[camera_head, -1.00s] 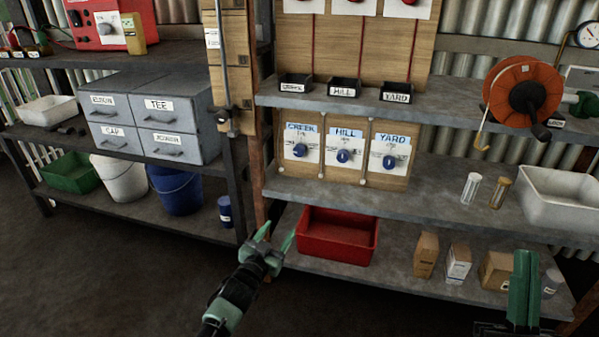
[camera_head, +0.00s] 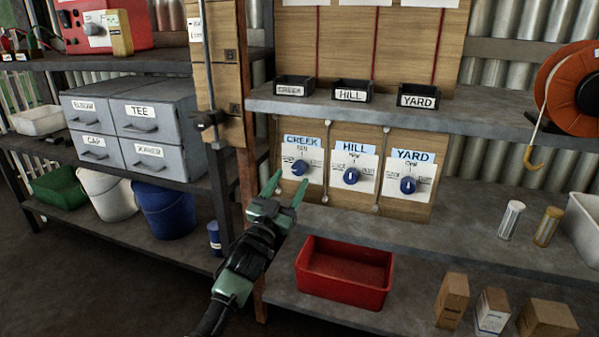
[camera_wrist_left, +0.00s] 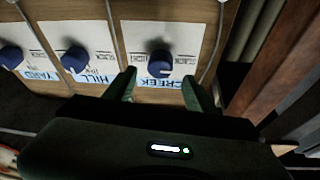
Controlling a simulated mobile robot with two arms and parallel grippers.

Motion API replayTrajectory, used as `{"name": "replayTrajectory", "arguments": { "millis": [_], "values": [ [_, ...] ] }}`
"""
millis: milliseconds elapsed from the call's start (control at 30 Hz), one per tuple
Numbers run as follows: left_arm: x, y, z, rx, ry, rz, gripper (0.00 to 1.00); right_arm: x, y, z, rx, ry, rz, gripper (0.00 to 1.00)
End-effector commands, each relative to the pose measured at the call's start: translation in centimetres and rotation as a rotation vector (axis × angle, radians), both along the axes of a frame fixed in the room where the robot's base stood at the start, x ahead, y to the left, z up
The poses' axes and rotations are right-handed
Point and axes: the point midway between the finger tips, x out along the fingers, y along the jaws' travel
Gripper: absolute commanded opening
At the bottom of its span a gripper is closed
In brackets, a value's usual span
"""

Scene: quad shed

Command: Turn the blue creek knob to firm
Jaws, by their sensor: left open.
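The blue creek knob (camera_head: 300,167) sits on a white plate under a blue CREEK label (camera_head: 303,140), leftmost of three knobs on a wooden panel. Its pointer is tilted, but the setting it points at is too small to read. My left gripper (camera_head: 287,188) is open and empty, just below and left of the creek knob, apart from it. In the left wrist view the creek knob (camera_wrist_left: 160,64) is ahead, between and beyond the two green fingertips (camera_wrist_left: 160,84). My right gripper does not show now.
The blue hill knob (camera_head: 351,176) and yard knob (camera_head: 408,185) are to the right. A shelf with small black bins (camera_head: 350,93) overhangs the panel. A red bin (camera_head: 345,280) stands below. A wooden post (camera_head: 249,185) is close on the left.

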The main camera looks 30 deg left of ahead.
Motion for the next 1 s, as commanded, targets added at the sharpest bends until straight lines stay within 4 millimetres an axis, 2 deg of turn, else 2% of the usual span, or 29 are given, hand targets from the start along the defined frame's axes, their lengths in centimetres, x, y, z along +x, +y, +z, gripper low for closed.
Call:
{"name": "replayTrajectory", "arguments": {
  "millis": [100,300,667,867,900,1000],
  "values": [
    [1.9,0.3,0.6,0.002,-0.003,0.0,0.56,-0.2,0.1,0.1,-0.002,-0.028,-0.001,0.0],
    [4.2,0.6,1.5,0.001,-0.001,0.0,0.56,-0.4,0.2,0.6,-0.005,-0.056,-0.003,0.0],
    [4.8,0.7,1.9,0.001,0.002,0.001,0.56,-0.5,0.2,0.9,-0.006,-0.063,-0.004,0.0],
    [4.8,0.7,1.9,0.001,0.002,0.001,0.03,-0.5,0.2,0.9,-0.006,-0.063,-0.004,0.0],
    [4.8,0.7,1.9,0.001,0.002,0.001,0.0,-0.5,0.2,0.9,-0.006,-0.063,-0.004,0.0],
    [4.8,0.7,1.9,0.002,0.002,0.0,0.0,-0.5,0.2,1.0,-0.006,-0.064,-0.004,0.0]
  ]
}}
